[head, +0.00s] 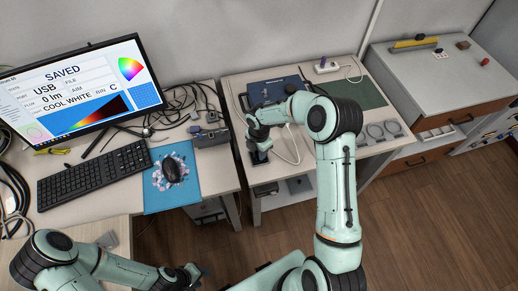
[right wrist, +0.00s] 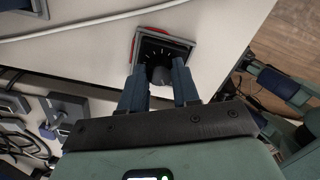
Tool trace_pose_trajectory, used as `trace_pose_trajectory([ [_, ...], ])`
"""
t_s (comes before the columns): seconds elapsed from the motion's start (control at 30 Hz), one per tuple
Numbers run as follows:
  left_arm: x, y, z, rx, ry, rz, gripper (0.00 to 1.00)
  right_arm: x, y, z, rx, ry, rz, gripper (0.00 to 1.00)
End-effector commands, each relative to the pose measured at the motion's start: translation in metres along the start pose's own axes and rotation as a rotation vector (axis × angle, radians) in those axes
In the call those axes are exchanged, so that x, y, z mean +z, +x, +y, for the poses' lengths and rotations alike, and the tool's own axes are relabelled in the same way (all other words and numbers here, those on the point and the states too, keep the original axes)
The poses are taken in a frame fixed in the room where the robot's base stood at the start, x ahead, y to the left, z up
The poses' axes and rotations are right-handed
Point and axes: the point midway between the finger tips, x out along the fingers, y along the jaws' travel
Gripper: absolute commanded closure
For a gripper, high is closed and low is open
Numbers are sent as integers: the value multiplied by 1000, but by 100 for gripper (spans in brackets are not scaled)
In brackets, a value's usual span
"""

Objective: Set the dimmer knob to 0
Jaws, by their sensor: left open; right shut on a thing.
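The dimmer is a small dark box with a dial face (right wrist: 165,47) and white tick marks, in the right wrist view. Its dark round knob (right wrist: 160,74) sits between the fingers of my right gripper (right wrist: 160,88), which is shut on it. In the head view my right gripper (head: 259,147) reaches down over the dimmer (head: 259,157) at the front left of the second table; the arm and gripper hide the knob there. The knob's pointer cannot be made out. My left gripper (head: 196,273) is open and empty at the bottom of the head view, away from the tables.
A monitor (head: 75,88) reads SAVED, 0 lm and COOL WHITE. A keyboard (head: 95,176), a mouse (head: 172,170) and tangled cables are on the left desk. A white cable (head: 288,150) runs beside the dimmer. A grey cabinet (head: 445,70) stands at right.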

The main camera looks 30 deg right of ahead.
Motion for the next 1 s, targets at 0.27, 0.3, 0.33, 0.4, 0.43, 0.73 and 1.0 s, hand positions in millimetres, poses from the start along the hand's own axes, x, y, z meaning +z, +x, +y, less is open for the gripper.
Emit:
trace_pose_trajectory([
  [0.27,-7,-9,5,3,3,9,57,1,-2,1,2,-117,-1,100],
  [0.3,-7,-9,6,3,3,9,57,1,-2,1,3,-127,-1,100],
  [0.33,-7,-9,6,3,3,9,57,0,-1,1,3,-133,-1,100],
  [0.4,-8,-10,6,3,4,10,57,0,-1,1,3,-143,-1,100],
  [0.43,-8,-10,6,4,4,10,57,0,-1,1,3,-147,-1,100],
  [0.73,-8,-10,6,4,4,10,57,0,-1,1,3,-155,-1,100],
  [1.0,-8,-10,6,4,4,10,57,0,-1,1,3,-154,-1,43],
])
